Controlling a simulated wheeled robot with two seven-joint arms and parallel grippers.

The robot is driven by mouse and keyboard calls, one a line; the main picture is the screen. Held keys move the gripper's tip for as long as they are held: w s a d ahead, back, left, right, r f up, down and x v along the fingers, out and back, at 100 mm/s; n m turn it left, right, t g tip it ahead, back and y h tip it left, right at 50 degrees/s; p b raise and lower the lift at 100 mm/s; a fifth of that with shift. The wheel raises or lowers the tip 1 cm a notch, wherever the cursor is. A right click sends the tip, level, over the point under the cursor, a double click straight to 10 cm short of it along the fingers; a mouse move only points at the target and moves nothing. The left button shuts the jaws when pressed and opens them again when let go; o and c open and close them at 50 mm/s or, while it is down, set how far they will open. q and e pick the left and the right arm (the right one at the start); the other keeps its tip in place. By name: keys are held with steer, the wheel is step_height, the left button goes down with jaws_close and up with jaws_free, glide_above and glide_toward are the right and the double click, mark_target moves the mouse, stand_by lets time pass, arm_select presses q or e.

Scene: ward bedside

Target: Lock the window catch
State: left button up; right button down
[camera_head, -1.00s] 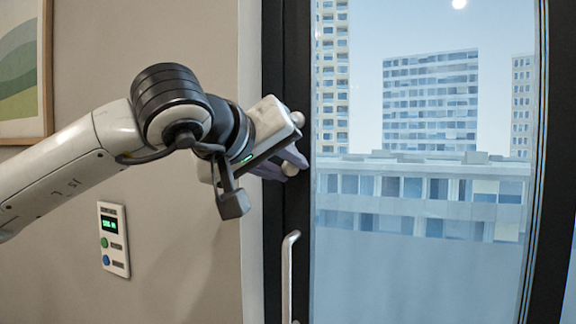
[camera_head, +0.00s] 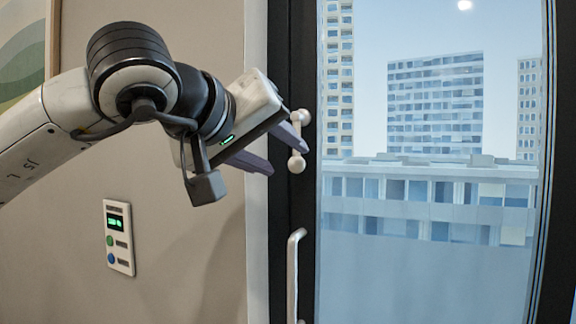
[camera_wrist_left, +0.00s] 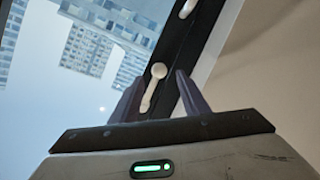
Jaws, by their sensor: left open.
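The window catch (camera_head: 297,163) is a small pale lever with rounded ends on the dark window frame, standing nearly upright in the head view. In the left wrist view the catch (camera_wrist_left: 158,71) lies along the dark frame, between the fingers as seen from there. My left gripper (camera_head: 288,161) is open, with its dark fingers at the left of the catch. One fingertip overlaps the catch in the head view; I cannot tell whether it touches. The left gripper also shows in the wrist view (camera_wrist_left: 158,77), holding nothing. My right gripper is out of view.
A pale pull handle (camera_head: 293,275) stands on the dark frame (camera_head: 283,212) below the catch. A control panel (camera_head: 118,238) is on the beige wall at lower left, and a framed picture (camera_head: 22,50) is at upper left. The glass (camera_head: 420,270) is at the right.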

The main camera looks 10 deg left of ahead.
arm_select(q)
steer(key=v, duration=0.5)
steer(key=shift+s+a+r+b, duration=0.15)
steer(key=shift+s+a+b, duration=0.05)
steer(key=shift+s+b, duration=0.2)
steer(key=shift+w, duration=0.1)
